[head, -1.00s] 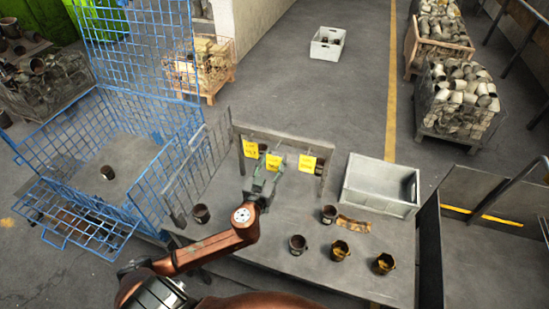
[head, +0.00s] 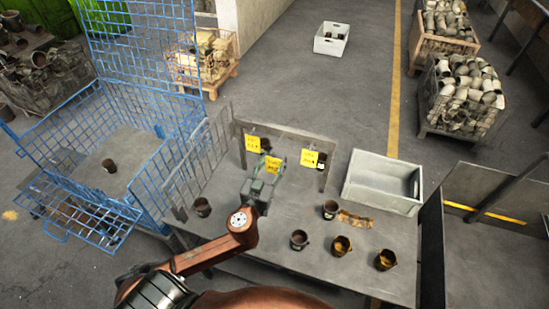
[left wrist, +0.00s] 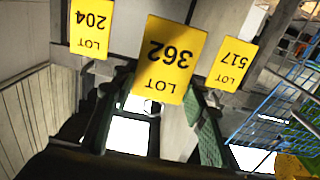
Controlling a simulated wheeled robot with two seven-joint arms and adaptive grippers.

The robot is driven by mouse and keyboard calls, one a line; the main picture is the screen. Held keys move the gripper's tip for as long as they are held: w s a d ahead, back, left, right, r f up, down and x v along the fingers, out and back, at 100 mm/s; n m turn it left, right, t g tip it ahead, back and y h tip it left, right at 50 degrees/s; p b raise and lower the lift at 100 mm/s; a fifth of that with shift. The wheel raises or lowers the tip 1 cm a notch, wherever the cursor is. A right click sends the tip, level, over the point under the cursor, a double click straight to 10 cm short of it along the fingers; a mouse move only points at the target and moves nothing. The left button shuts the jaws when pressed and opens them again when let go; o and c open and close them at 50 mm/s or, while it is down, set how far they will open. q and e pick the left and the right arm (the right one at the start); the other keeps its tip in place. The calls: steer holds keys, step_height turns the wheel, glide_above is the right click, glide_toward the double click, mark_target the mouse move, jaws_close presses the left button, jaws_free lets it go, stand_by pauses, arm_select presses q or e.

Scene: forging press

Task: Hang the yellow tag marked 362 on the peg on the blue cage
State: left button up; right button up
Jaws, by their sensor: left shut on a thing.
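The yellow tag marked 362 (left wrist: 168,58) is held by my left gripper (head: 266,167), which is shut on it; its print is upside down in the left wrist view. The green fingers show behind the tag in the left wrist view. The blue cage (head: 176,176) stands left of the table in the head view, and part of its mesh shows at the right of the left wrist view (left wrist: 275,125). I cannot make out its peg. My right gripper is out of view.
Tags 517 (left wrist: 235,64) and 204 (left wrist: 91,25) hang on the rack (head: 284,138). Several dark cups stand on the table (head: 243,218), beside a grey bin (head: 382,184). A grey wire panel (head: 199,163) stands between rack and cage.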

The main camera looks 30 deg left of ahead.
mark_target(273, 164)
arm_select(q)
steer(key=shift+s+d+f+b, duration=0.15)
steer(key=shift+s+f+b, duration=0.1)
steer(key=shift+s, duration=0.35)
steer(key=shift+s+d+f+b, duration=0.1)
steer(key=shift+s+f+b, duration=0.1)
steer(key=shift+s, duration=0.4)
steer(key=shift+s+d+f, duration=0.1)
steer(key=shift+s, duration=0.35)
